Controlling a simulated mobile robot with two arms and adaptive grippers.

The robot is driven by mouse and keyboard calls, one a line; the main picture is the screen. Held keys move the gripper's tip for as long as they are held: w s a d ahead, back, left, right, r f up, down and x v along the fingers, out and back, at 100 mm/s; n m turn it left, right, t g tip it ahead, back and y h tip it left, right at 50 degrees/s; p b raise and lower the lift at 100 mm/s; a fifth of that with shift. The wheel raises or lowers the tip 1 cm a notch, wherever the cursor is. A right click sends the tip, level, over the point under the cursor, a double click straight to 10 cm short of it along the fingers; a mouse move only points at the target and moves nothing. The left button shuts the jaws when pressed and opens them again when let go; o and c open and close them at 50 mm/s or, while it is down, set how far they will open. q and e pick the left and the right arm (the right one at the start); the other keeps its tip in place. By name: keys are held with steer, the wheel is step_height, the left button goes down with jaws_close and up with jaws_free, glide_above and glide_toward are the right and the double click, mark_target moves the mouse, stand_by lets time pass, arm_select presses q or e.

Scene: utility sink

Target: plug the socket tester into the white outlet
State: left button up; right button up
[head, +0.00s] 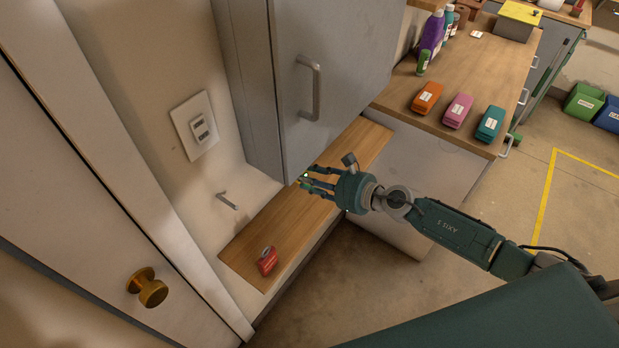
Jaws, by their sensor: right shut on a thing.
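The white outlet (198,126) is a plate on the beige wall at left, beside the grey cabinet. My right gripper (306,183) is below the cabinet's lower corner, above the wooden shelf and to the right of the outlet, well apart from it. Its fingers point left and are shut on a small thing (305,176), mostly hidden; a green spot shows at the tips. I cannot tell whether this is the socket tester. A small red object (267,261) with a pale mark lies on the shelf's near end. My left gripper is out of view.
The grey cabinet (330,62) with a bar handle overhangs the wooden shelf (245,250). A metal spout or hook (227,201) sticks out below the outlet. A door with a brass knob (147,287) is at lower left. Orange, pink and teal items stand on the right counter.

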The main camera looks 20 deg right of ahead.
steer(key=shift+w+a+r, duration=0.1)
steer(key=shift+w+r, duration=0.05)
steer(key=shift+w, duration=0.05)
steer(key=o, duration=1.2)
steer(key=shift+a, duration=0.1)
steer(key=shift+o, duration=0.2)
steer(key=v, duration=1.2)
